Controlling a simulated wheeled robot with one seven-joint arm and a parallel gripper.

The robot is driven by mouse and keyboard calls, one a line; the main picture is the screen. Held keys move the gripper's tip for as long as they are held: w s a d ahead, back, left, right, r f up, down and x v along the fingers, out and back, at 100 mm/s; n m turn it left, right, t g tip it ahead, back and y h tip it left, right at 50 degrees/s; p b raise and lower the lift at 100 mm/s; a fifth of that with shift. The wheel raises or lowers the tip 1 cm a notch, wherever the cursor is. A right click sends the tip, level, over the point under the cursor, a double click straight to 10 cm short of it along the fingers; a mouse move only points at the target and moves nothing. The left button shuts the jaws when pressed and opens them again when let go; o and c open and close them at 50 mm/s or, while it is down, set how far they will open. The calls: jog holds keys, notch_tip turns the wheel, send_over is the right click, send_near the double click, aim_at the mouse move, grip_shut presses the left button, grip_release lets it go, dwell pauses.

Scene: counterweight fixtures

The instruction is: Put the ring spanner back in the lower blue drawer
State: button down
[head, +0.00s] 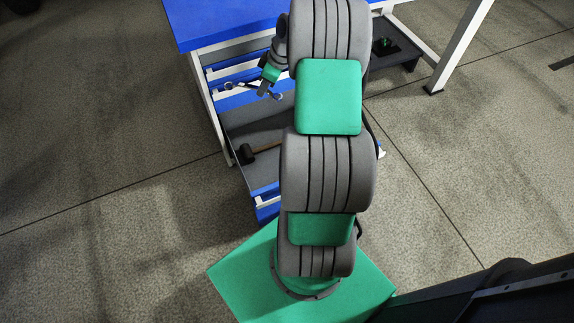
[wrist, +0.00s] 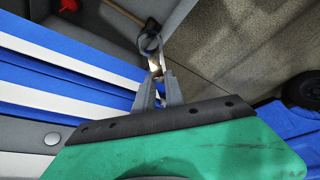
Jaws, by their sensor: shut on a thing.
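The ring spanner (head: 277,95) is a small metal tool with a ring end. My gripper (head: 266,83) is shut on it and holds it above the open drawer. In the wrist view the spanner's dark ring end (wrist: 150,43) sticks out beyond the fingertips (wrist: 160,88). The lower blue drawer (head: 264,190) is pulled out from the bench, with a grey inside and a blue and white front. My arm hides its right part in the head view.
A mallet with a black head (head: 245,154) and wooden handle lies in the open drawer. Closed blue drawer fronts (head: 232,72) are beneath the blue bench top (head: 225,20). A red thing (wrist: 68,5) shows in the wrist view.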

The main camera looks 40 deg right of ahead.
jog(key=s+d+f+n+b, duration=0.1)
jog(key=s+d+f+b, duration=0.3)
jog(key=f, duration=0.8)
jog(key=s+d+f+n+g+y+b, duration=0.15)
jog(key=d+f+b, duration=0.4)
jog(key=f, duration=0.75)
jog(key=s+d+f+n+t+h+b, duration=0.15)
jog(key=s+d+f+b, duration=0.35)
jog(key=f, duration=0.7)
jog(key=g+y+b, duration=0.1)
jog(key=b, duration=0.4)
send_near(274, 174)
jog(key=shift+w+a+f, duration=0.1)
jog(key=shift+w+a, duration=0.05)
jog(key=shift+w+a+f, duration=0.15)
jog(key=shift+a+f, duration=0.05)
jog(key=shift+f, duration=0.1)
jog(key=x, duration=0.1)
jog(key=b+x, duration=0.1)
jog(key=x, duration=0.1)
jog(key=b+x, duration=0.1)
jog(key=shift+f, duration=0.5)
jog(key=shift+r, duration=0.15)
jog(key=shift+s, duration=0.25)
